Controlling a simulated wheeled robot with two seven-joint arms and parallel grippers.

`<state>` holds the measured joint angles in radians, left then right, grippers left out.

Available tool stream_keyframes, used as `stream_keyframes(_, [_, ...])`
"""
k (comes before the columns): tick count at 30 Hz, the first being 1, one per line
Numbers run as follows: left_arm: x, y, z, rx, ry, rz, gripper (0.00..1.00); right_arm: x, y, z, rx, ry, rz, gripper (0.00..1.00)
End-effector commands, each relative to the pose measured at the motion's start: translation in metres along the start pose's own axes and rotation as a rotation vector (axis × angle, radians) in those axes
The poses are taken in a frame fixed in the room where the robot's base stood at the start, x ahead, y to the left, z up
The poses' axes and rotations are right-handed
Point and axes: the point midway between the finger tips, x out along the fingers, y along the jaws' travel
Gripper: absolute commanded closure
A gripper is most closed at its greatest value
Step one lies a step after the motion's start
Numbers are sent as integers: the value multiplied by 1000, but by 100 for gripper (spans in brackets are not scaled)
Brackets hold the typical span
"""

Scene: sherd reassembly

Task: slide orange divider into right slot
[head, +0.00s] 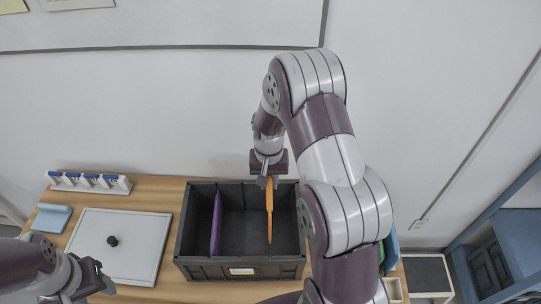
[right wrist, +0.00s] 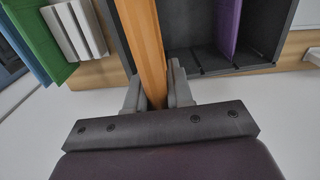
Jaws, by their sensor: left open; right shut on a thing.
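The orange divider (head: 269,208) stands upright, seen nearly edge-on, in or just above the right part of the dark crate (head: 240,270). My right gripper (head: 268,181) is shut on its far end; the right wrist view shows the orange divider (right wrist: 145,40) between the two fingers (right wrist: 155,95). A purple divider (head: 216,225) stands in the left part of the crate, and it also shows in the right wrist view (right wrist: 229,25). I cannot tell whether the orange divider sits in a slot. My left gripper (head: 95,283) is open and empty at the lower left, away from the crate.
A white board with a black knob (head: 118,255) lies left of the crate. A rack with blue-topped pieces (head: 88,182) and a blue cloth-like item (head: 51,217) are at the far left. Green and blue panels (right wrist: 30,40) stand just beyond the crate's right side.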

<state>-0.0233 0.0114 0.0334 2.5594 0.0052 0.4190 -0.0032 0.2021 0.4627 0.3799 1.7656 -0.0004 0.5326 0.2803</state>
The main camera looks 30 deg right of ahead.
Motion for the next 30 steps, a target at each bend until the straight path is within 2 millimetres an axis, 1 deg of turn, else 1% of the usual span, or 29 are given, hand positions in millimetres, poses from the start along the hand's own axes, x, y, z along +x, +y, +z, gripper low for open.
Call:
stream_keyframes(5, [6,0,1,0,0,0,49,8,0,0,0,-1,0,100])
stream_keyframes(8, [14,0,2,0,-1,0,49,17,0,0,0,-1,0,100])
stream_keyframes(15, [38,0,5,0,-1,0,49,46,0,0,0,-1,0,100])
stream_keyframes(18, [45,0,6,0,0,0,49,54,0,0,0,0,0,100])
stream_keyframes(21, [47,0,6,0,0,0,49,57,0,0,0,0,0,100])
stream_keyframes(30, [45,0,6,0,0,0,49,56,0,0,0,0,0,100])
